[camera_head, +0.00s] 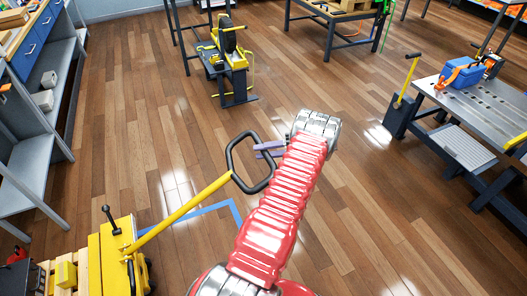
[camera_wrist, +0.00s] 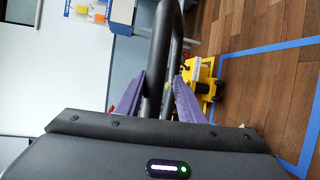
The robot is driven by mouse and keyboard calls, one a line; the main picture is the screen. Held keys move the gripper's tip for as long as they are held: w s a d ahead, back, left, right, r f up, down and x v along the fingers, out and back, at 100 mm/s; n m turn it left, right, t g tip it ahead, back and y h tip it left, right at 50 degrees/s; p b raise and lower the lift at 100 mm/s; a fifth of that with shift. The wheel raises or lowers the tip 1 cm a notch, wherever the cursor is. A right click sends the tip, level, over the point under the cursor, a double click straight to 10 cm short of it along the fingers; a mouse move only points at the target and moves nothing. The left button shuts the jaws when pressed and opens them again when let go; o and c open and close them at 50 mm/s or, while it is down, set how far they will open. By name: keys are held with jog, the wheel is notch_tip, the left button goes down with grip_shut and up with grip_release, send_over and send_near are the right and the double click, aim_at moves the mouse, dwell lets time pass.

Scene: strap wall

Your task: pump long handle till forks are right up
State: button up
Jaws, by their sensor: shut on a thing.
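The long handle (camera_head: 188,208) is a yellow bar with a black loop grip (camera_head: 233,160) at its upper end. It slants up and to the right from a yellow pallet truck (camera_head: 115,255) at the lower left in the head view. My gripper (camera_head: 268,149) has purple fingers shut on the loop's right side. In the wrist view the black loop grip (camera_wrist: 160,70) passes between my purple fingers (camera_wrist: 158,95), and the yellow truck (camera_wrist: 203,80) shows behind. The forks are mostly hidden under a wooden pallet (camera_head: 62,268), so I cannot tell their height.
Blue tape (camera_head: 200,211) marks the floor by the truck. A grey shelf unit (camera_head: 35,150) stands at the left. A yellow and black machine (camera_head: 230,55) stands at the back. A metal bench (camera_head: 475,100) is at the right. The middle floor is clear.

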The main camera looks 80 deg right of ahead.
jog(key=o, duration=0.4)
jog(key=shift+w+a+f, duration=0.2)
jog(key=shift+a+f, duration=0.05)
jog(key=shift+f, duration=0.15)
jog(key=shift+c, duration=0.2)
jog(key=shift+s+d+r, duration=0.1)
jog(key=shift+d+r, duration=0.05)
jog(key=shift+r, duration=0.05)
